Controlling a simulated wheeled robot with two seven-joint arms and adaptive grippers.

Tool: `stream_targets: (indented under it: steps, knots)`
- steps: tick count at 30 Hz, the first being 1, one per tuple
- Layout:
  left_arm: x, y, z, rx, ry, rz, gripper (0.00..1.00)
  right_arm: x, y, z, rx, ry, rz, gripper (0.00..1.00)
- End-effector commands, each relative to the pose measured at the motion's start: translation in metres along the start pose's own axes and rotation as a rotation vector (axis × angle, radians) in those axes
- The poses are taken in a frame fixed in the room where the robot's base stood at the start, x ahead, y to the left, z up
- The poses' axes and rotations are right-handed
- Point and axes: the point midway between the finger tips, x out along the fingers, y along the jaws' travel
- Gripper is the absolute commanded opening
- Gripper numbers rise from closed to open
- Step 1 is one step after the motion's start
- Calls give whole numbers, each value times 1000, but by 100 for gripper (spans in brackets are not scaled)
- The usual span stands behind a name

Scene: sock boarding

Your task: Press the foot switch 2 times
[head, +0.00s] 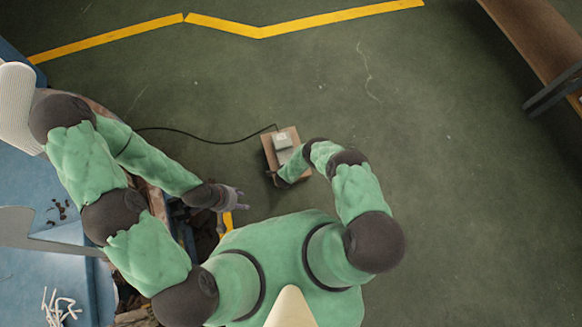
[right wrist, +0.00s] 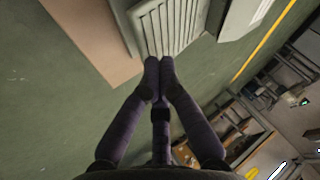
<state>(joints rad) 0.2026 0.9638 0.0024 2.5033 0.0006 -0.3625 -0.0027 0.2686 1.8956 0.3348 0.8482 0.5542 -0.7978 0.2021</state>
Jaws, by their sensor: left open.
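The foot switch is a light grey device (head: 284,146) with a black cable, on a brown board (head: 268,152) on the floor. In the right wrist view, its ribbed pedal (right wrist: 172,27) is right at my fingertips. My right gripper (right wrist: 159,62) has its two dark fingers together with nothing between them. The tips meet the lower edge of the pedal; I cannot tell if they touch or press it. My left gripper (head: 236,198) is open and empty, left of and below the board.
A black cable (head: 205,138) runs left from the switch across the green floor. A blue table (head: 35,185) with white strips (head: 60,307) and dark bits stands at the left. A brown bench (head: 535,35) is at the upper right. The floor between is clear.

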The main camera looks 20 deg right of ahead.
Motion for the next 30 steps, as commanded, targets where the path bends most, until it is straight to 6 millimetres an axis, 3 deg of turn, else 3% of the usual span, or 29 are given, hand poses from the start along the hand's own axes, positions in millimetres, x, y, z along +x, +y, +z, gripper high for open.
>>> stream_targets:
  steps: [30]
  knots:
    - [0,0,0,0,0,0,46,6,4,4,0,0,0,0]
